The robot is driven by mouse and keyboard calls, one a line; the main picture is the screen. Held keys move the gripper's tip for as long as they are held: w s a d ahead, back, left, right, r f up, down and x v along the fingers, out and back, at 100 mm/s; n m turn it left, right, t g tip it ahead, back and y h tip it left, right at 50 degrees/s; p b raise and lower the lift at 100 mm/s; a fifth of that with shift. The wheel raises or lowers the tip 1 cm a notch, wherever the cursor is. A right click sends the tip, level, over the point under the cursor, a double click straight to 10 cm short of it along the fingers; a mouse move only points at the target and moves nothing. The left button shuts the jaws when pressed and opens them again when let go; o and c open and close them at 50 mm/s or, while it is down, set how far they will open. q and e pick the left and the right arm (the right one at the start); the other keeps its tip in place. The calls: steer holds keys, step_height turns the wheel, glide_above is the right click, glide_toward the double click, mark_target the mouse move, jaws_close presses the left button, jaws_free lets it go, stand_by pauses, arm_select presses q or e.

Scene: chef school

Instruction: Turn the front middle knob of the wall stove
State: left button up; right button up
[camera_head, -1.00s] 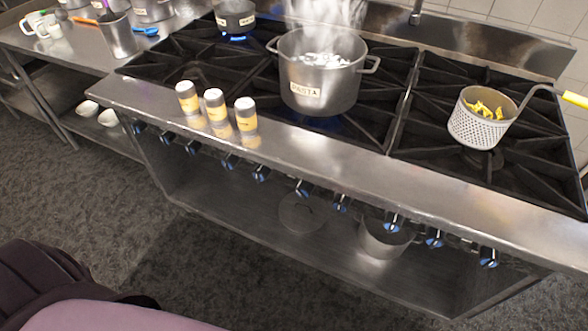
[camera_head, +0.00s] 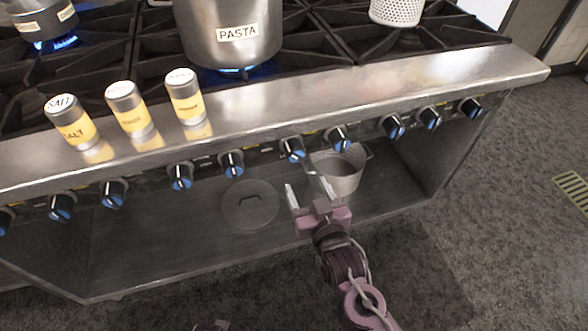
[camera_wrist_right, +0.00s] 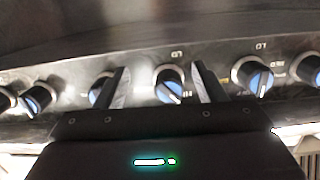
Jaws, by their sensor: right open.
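A row of black knobs with blue faces runs along the front of the steel wall stove (camera_head: 400,78). The knob nearest my right gripper (camera_head: 309,187) is a blue-faced knob (camera_head: 293,150), just above its fingertips in the head view. The right gripper is open and empty, reaching up to the stove front from below. In the right wrist view, one knob (camera_wrist_right: 170,85) shows between the two open fingers (camera_wrist_right: 162,82); I see no contact. Another knob (camera_wrist_right: 101,90) is partly hidden by the left finger.
A pasta pot (camera_head: 235,45) stands over a lit blue burner. Three shakers (camera_head: 130,112) stand on the front ledge, left of the gripper. Below, the shelf holds a lid (camera_head: 250,205) and an open pot (camera_head: 342,172), close to the right gripper. Grey floor lies in front.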

mark_target(298, 158)
steer(key=shift+t, duration=0.7)
steer(key=r, duration=0.5)
steer(key=shift+w+a+b, duration=0.15)
steer(key=shift+a+b, duration=0.15)
steer(key=x, duration=0.7)
steer(key=shift+a, duration=0.15)
steer(key=c, duration=1)
